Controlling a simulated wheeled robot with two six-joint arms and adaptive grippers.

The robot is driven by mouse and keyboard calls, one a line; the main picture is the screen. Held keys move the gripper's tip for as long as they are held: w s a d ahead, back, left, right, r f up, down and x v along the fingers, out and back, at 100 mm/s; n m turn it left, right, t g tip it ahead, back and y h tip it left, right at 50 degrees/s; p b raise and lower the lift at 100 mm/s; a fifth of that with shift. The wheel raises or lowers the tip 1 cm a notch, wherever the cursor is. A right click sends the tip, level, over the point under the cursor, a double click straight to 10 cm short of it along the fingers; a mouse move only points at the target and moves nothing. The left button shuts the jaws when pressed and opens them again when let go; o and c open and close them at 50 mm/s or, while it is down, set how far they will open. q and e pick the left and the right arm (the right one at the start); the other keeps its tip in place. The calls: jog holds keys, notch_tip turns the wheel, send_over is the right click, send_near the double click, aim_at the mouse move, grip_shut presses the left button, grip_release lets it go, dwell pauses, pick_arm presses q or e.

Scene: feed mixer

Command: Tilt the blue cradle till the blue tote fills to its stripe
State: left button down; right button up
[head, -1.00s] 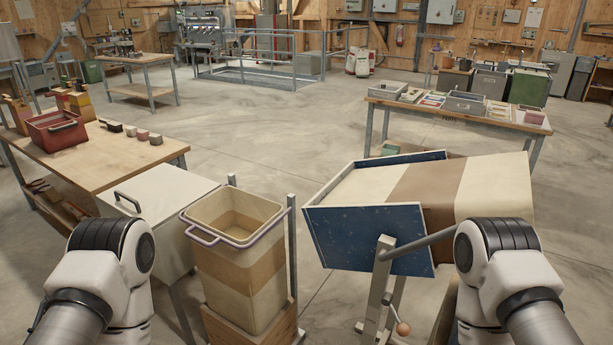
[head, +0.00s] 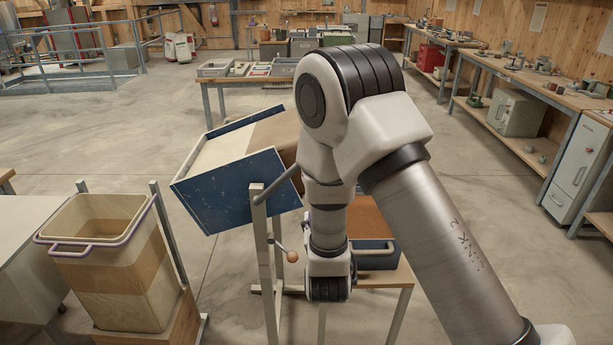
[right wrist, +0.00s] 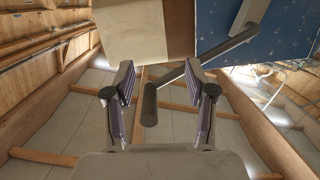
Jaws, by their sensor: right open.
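The blue cradle (head: 228,192) stands tilted on a metal post and holds a cream and brown box (head: 225,150), partly hidden by my right arm. A grey lever (head: 277,185) rises from its post. The tote (head: 115,268) stands upright at lower left on a wooden block. In the right wrist view my right gripper (right wrist: 159,80) is open. The lever's free end (right wrist: 150,105) lies between its fingers, contact unclear. The blue panel (right wrist: 283,30) is beyond. My left gripper is out of view.
A crank with a wooden knob (head: 292,256) sticks out below the cradle. A small wooden table with a blue-grey bin (head: 372,260) stands behind my right arm. A white-topped bench (head: 25,225) is left of the tote. Open floor lies at right.

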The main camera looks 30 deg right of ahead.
notch_tip(320, 180, up, 10)
jog(key=w+m+t+h, duration=0.1)
jog(key=t, duration=0.1)
jog(key=p+x, duration=0.2)
jog(key=x, duration=0.6)
jog(key=shift+p, duration=0.3)
jog(key=shift+w+f, duration=0.15)
jog(key=shift+w, duration=0.05)
grip_shut()
